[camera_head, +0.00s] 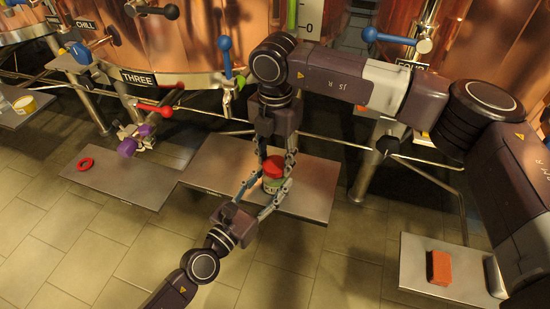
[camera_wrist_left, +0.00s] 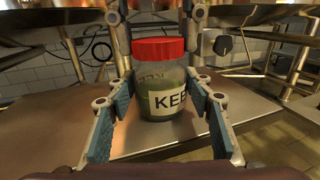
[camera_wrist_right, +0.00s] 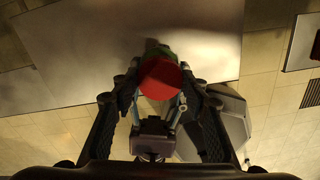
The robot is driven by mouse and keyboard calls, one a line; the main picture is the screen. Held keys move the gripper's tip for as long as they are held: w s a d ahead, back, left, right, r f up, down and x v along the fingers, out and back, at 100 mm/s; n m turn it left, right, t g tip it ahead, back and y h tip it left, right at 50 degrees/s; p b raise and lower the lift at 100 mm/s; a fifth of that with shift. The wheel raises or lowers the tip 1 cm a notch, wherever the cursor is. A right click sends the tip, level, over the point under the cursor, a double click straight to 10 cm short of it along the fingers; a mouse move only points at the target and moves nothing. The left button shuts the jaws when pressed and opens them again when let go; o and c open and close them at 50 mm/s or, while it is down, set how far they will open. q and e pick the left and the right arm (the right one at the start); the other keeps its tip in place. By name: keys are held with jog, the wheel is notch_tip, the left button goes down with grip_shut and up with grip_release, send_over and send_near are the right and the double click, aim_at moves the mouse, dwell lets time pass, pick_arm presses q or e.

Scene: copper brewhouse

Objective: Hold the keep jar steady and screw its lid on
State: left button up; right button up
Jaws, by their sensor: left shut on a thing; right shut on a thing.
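The keep jar (camera_head: 272,184) is clear with green contents and a white label; it stands upright on a metal shelf (camera_head: 315,200). Its red lid (camera_head: 273,167) sits level on top, and it also shows in the left wrist view (camera_wrist_left: 160,50). My left gripper (camera_head: 268,188) is shut on the jar body (camera_wrist_left: 165,100) from the near side, a pad at each side. My right gripper (camera_head: 275,158) points down from above and is shut on the lid, which fills the space between its fingers in the right wrist view (camera_wrist_right: 160,79). The thread is hidden under the lid.
A red ring (camera_head: 85,164) lies on the lower shelf at left. An orange-red block (camera_head: 440,268) rests on a separate plate at right. A yellow tub (camera_head: 25,104) stands at far left. Copper vessels with pipes and coloured valve handles stand close behind the jar.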

jog(key=o, duration=1.2)
